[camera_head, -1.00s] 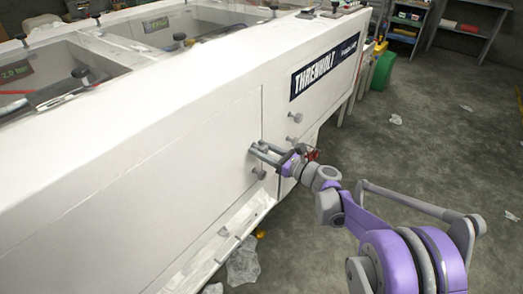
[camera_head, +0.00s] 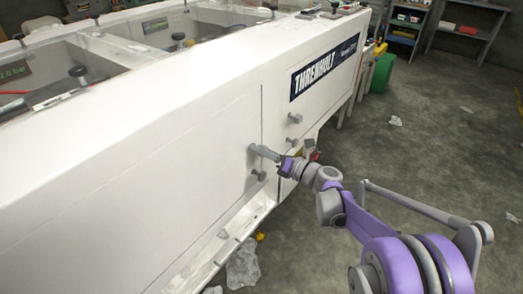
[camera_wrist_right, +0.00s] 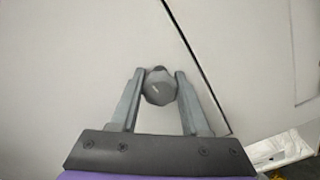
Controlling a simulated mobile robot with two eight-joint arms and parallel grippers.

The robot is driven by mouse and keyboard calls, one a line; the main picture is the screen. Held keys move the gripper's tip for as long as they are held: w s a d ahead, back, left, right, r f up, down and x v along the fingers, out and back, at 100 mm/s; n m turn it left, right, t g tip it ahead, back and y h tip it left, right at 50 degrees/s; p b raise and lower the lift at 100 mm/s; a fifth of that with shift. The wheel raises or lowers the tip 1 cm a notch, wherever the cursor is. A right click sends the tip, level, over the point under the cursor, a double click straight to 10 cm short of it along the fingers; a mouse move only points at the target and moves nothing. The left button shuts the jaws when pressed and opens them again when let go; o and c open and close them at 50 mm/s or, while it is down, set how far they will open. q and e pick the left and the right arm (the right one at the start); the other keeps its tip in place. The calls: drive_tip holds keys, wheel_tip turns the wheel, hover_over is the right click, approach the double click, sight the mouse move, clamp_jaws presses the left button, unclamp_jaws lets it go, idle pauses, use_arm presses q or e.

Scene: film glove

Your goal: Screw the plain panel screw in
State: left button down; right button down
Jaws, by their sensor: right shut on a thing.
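A grey panel screw (camera_head: 252,148) with a faceted knob head stands out of the white side panel. In the right wrist view the screw head (camera_wrist_right: 160,87) sits between the two fingertips. My right gripper (camera_head: 262,151) is shut on this screw, and its fingers point at the panel. In the head view the fingers overlap and hide most of the head. The wrist view shows no mark on the knob that I can read clearly. How deep the screw sits is hidden behind its head. My left gripper is not in view.
Another grey screw (camera_head: 258,175) sits just below the held one. Two more, an upper screw (camera_head: 295,118) and a lower screw (camera_head: 291,142), are right of the panel seam. A ledge (camera_head: 232,232) runs below. Open floor (camera_head: 430,150) lies to the right.

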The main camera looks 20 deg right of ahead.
idle(0.4)
drive_tip(key=shift+c, duration=1.9)
unclamp_jaws()
drive_tip(key=v, duration=1)
drive_tip(key=shift+s+d, duration=0.3)
